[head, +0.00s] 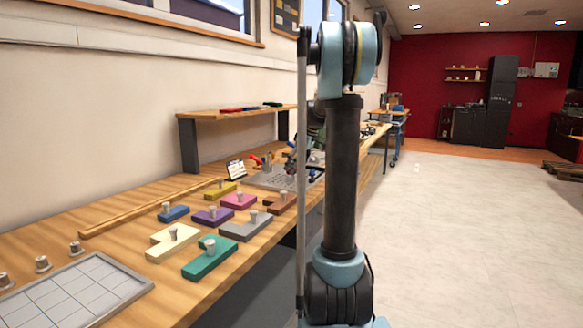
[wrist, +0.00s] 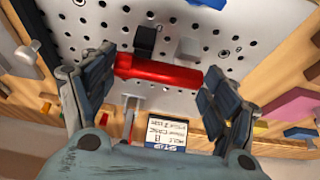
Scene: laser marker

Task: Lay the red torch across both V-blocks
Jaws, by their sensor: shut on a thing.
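The red torch (wrist: 158,71) lies crosswise between the two fingers of my gripper (wrist: 161,64) in the wrist view. A black block (wrist: 145,40) and a grey block (wrist: 188,50), which look like the V-blocks, stand side by side on the perforated plate (wrist: 240,45), just beyond the torch in the picture. Whether the torch touches or rests on them cannot be told.
A lettered card (wrist: 174,133) stands near the plate; it also shows in the head view (head: 236,170). Several coloured blocks with knobs, such as a teal one (head: 210,258), lie on the wooden bench. A grid tray (head: 75,292) is at the near left. A raised shelf (head: 235,112) stands at the back.

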